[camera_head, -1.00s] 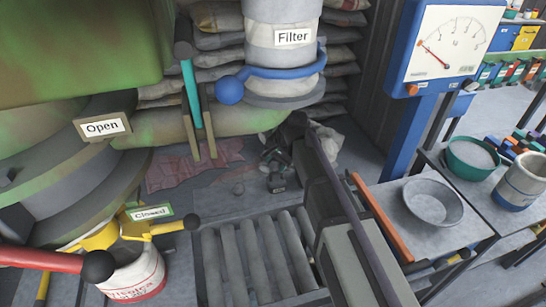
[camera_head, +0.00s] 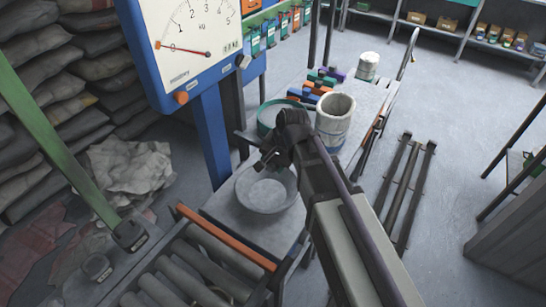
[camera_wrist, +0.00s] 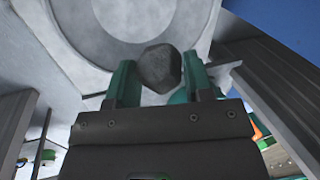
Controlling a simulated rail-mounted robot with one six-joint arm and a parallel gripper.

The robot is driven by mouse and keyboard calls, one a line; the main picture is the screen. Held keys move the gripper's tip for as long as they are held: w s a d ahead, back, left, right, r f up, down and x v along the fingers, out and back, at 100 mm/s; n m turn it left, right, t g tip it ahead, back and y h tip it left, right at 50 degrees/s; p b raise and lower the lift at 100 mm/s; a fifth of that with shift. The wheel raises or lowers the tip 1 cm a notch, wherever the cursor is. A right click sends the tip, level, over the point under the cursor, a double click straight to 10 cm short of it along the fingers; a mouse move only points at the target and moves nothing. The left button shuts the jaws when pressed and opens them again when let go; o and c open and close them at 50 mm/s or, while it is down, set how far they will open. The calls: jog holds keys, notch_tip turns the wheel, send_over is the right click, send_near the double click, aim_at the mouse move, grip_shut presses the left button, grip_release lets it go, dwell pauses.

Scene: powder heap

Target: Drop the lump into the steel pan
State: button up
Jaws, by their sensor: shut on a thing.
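The lump (camera_wrist: 160,68) is a dark grey, faceted stone-like piece. In the wrist view it sits between the green fingertips of my gripper (camera_wrist: 160,75), which is shut on it. The steel pan (camera_head: 267,196) is a shallow round grey dish on the scale's table in the head view. My gripper (camera_head: 268,160) is above the pan's far edge, and my arm comes in from the lower right. In the wrist view the pan (camera_wrist: 85,38) fills the background behind the lump. The lump cannot be made out clearly in the head view.
A blue scale with a dial (camera_head: 200,40) stands behind the pan on the left. A green bowl (camera_head: 273,112) and a grey-white pot (camera_head: 335,118) stand close beyond the pan. An orange bar (camera_head: 226,238) and rollers (camera_head: 180,280) lie in front.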

aim_at(278, 166)
jog(key=shift+s+a+f, duration=0.1)
jog(key=shift+f, duration=0.05)
notch_tip(278, 166, down, 6)
jog(key=b, duration=0.6)
jog(key=shift+a, duration=0.1)
jog(key=o, duration=1)
jog(key=p+v, duration=1)
jog(key=v, duration=0.1)
jog(key=shift+r+p, duration=0.25)
jog(key=shift+p, duration=0.1)
jog(key=shift+f, duration=0.2)
